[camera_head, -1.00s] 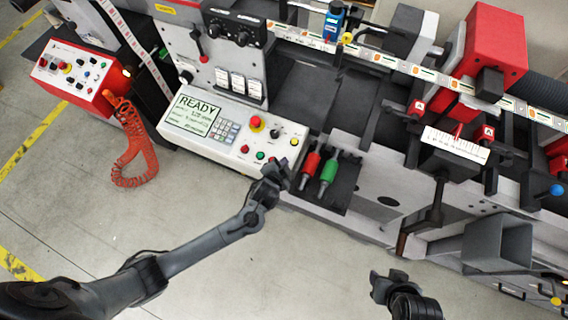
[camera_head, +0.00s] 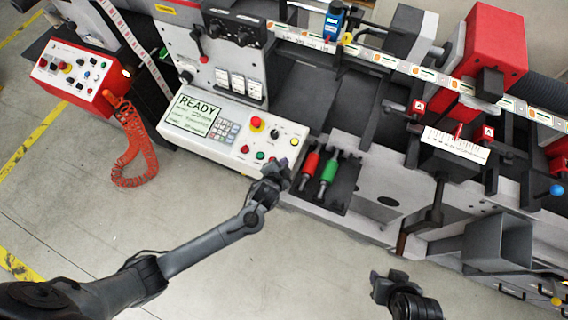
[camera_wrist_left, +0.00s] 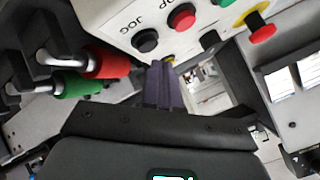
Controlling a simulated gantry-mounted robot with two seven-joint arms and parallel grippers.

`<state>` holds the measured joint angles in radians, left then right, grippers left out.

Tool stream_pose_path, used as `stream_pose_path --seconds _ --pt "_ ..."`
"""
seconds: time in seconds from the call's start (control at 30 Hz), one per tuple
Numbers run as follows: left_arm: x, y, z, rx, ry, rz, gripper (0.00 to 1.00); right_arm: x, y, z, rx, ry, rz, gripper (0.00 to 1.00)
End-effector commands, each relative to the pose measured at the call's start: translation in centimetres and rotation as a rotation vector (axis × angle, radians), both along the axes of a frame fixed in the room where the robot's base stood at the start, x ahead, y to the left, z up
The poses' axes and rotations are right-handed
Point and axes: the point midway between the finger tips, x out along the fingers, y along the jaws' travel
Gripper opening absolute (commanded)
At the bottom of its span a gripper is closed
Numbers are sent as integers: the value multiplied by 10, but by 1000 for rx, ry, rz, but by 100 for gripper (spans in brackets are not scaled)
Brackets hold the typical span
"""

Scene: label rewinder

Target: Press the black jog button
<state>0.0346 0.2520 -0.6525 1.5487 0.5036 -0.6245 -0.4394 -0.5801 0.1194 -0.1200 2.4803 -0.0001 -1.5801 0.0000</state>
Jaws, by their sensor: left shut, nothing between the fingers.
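The black jog button (camera_wrist_left: 146,40), labelled JOG, sits at the end of a row on the white control panel in the left wrist view. A red button (camera_wrist_left: 181,17) is beside it. My left gripper (camera_wrist_left: 163,72) is shut and empty; its dark fingers point at the panel, with the tips appearing close to the jog button. I cannot tell whether they touch the panel. In the head view my left gripper (camera_head: 281,167) is at the panel's lower right corner, and the jog button is not clearly visible there. My right gripper (camera_head: 387,283) hangs over the floor, its jaw state unclear.
The panel (camera_head: 190,143) also carries a READY screen, a keypad, a red emergency stop (camera_head: 256,123) and a green button (camera_head: 260,155). Red (camera_head: 311,163) and green (camera_head: 329,170) handled tools lie in a dark tray right of the gripper. The floor in front is clear.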

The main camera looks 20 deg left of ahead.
Motion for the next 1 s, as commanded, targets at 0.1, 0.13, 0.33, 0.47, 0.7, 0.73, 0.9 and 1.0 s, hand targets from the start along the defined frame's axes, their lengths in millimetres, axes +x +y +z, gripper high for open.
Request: stream_pose_path --seconds 0.1,0.13,0.33,0.47,0.7,0.73,0.9,1.0 --pt "0 0 0 0 0 0 0 0 1 0 3 0 -2 43" --pt "0 0 0 0 0 0 0 0 1 0 3 0 -2 43" --pt "0 0 0 0 0 0 0 0 1 0 4 1 -3 43" --pt "0 0 0 0 0 0 0 0 1 0 4 1 -3 43" --pt "1 0 -4 -1 0 1 0 0 0 -1 1 0 -1 43" --pt "1 0 -5 -1 -1 0 0 0 0 -1 0 0 0 43" --pt "1 0 -8 -1 0 1 0 0 -1 -2 -5 0 4 43" --pt "1 0 -8 -1 0 1 0 0 -1 -2 -7 0 4 43"
